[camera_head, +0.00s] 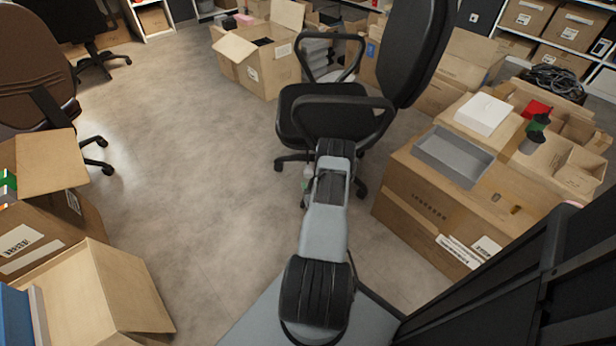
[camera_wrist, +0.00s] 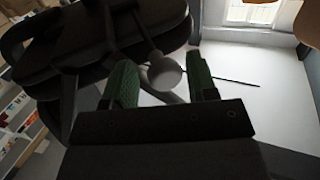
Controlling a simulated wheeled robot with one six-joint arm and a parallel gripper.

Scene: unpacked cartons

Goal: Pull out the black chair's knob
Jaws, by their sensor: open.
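The black chair (camera_head: 330,115) stands ahead of me, with its backrest tilted up to the right, and my arm covers part of its base. In the wrist view the underside of the chair (camera_wrist: 105,40) fills the upper left. A round grey knob (camera_wrist: 165,74) on a thin rod shows below the seat. My gripper (camera_wrist: 162,82) is open, with one green finger on each side of the knob in the picture. I cannot tell whether either finger touches it.
A large carton (camera_head: 420,205) with a grey tray (camera_head: 455,155) on top stands close on the right. Open cartons (camera_head: 95,300) are at the lower left, near a brown chair (camera_head: 35,65). An open box (camera_head: 262,65) stands behind. The floor to the left is clear.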

